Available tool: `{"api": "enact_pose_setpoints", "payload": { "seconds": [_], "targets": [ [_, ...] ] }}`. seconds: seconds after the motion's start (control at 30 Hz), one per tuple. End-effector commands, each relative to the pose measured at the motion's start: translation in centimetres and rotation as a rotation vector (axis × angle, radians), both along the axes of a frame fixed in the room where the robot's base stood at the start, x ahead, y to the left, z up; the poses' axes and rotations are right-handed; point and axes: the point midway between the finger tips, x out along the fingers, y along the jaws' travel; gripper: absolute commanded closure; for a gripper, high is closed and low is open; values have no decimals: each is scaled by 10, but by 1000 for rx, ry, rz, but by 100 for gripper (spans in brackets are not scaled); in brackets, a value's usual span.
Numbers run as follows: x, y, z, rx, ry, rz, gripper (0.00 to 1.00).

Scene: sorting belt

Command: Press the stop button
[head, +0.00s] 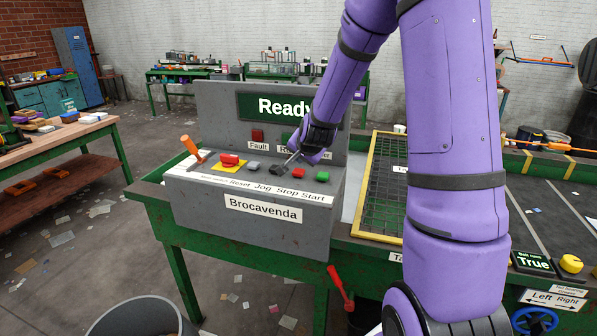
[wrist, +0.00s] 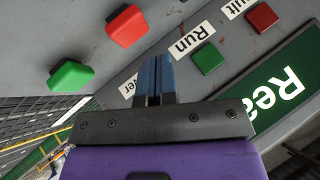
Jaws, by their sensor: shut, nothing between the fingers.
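The stop button (head: 299,174) is a red square button on the sloped top of the grey console (head: 245,190), above the printed word Stop. It also shows in the wrist view as a red block (wrist: 127,25) at the upper left. My gripper (head: 290,159) is over the console near the stop button and the black jog button (head: 275,170). In the wrist view its blue fingers (wrist: 156,62) are together and empty. Their tips show apart from the red button. The exact height over the panel is hard to tell.
The green start button (head: 321,177) is just right of the stop button. To the left are a grey reset button (head: 253,167), a red knob (head: 229,160) on yellow and an orange lever (head: 192,147). The upright display (head: 275,106) reads Ready. A yellow-framed mesh (head: 380,185) stands right.

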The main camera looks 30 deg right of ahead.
Motion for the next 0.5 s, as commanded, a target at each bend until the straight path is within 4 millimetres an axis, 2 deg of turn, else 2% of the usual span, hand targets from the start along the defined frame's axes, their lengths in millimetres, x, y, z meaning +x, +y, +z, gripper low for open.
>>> {"api": "enact_pose_setpoints", "payload": {
  "seconds": [0.3,0.5],
  "targets": [
    [0,1,29,-1,-2,1,100],
    [0,0,41,0,-1,1,100]
  ]
}}
